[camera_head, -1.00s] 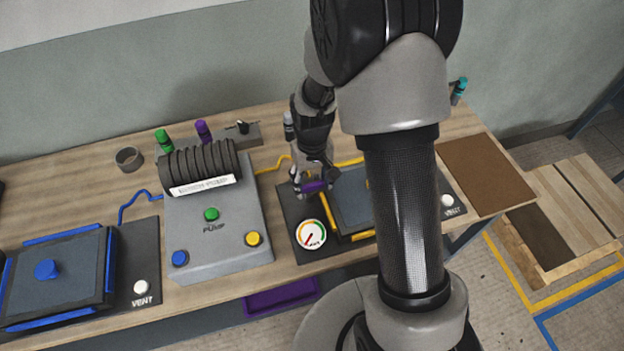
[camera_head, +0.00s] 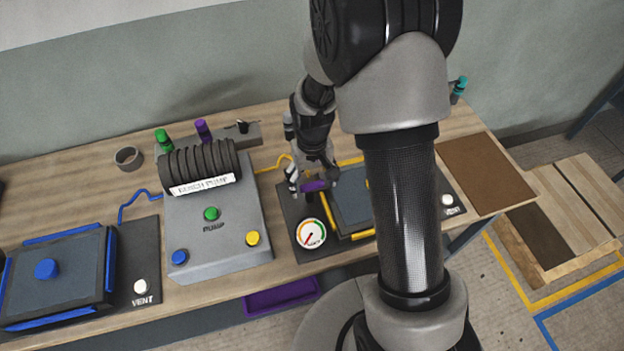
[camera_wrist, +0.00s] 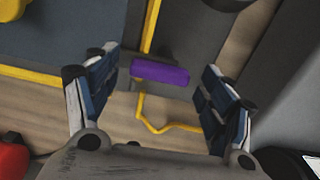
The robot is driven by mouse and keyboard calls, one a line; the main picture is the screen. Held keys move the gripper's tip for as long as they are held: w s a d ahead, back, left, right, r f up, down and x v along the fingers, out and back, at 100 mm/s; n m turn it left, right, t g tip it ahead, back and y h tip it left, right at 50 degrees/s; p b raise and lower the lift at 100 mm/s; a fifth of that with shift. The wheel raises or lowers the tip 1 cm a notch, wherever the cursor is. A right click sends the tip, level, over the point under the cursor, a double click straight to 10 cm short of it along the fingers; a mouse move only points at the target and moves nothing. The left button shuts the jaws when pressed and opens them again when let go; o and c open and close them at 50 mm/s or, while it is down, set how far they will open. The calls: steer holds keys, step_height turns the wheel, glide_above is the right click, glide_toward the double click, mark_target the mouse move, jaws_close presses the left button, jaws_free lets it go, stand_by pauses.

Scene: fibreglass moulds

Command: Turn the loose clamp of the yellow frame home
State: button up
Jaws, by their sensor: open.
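The clamp's purple handle (camera_wrist: 160,73) lies nearly crosswise between my gripper's two fingers in the wrist view, with visible gaps on both sides. My gripper (camera_wrist: 160,62) is open around it, and I see no finger touching it. The yellow frame (camera_wrist: 152,25) runs up the picture just beyond the handle, with another side (camera_wrist: 30,74) at the left. In the head view the purple handle (camera_head: 315,185) shows under my gripper at the left edge of the yellow frame (camera_head: 362,236). My arm hides much of the frame's right part.
A pressure gauge (camera_head: 311,233) sits just in front of the clamp. The grey pump box (camera_head: 218,225) with buttons stands to the left. A yellow hose (camera_wrist: 163,126) lies on the bench below the handle. A blue-framed mould (camera_head: 60,270) is at the far left.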

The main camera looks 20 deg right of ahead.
steer(key=shift+r, duration=0.1)
step_height(320, 180, up, 12)
stand_by(0.5)
stand_by(0.4)
steer(key=s+r+t, duration=0.2)
steer(key=s+r, duration=0.5)
steer(key=s, duration=0.3)
steer(key=s+r+t, duration=0.2)
steer(key=s+r, duration=0.5)
steer(key=s, duration=0.4)
steer(key=shift+a+t, duration=0.15)
steer(key=shift+t, duration=0.15)
steer(key=shift+w+r, duration=0.1)
steer(key=shift+c, duration=0.2)
